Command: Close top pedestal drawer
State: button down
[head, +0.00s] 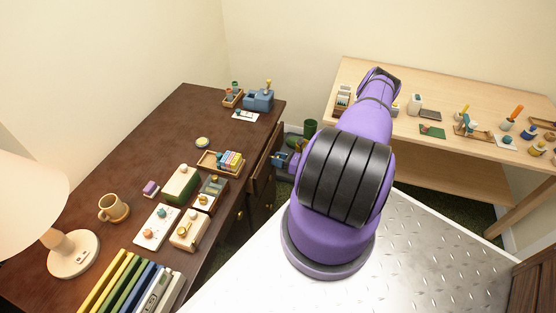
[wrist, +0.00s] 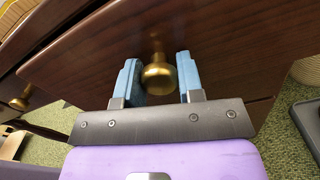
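In the wrist view a dark wood drawer front (wrist: 235,45) fills much of the picture, with a round brass knob (wrist: 158,80) on it. My gripper (wrist: 157,68) is open, with one blue finger on each side of the knob and a gap visible beside it. I cannot tell whether the fingertips touch the wood. In the head view the top pedestal drawer (head: 262,163) appears to stick out from the right side of the dark desk (head: 165,130).
The desk top holds a lamp (head: 75,252), a mug (head: 113,208), books, boxes and a small tray (head: 208,162). A light wood table (head: 440,85) with small items stands at the back right.

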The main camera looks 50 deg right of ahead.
aim_at(268, 157)
jog(key=shift+x, duration=2.2)
jog(key=c, duration=0.7)
grip_release()
jog(key=shift+w+a, duration=0.1)
jog(key=shift+c, duration=0.2)
jog(key=v, duration=1.1)
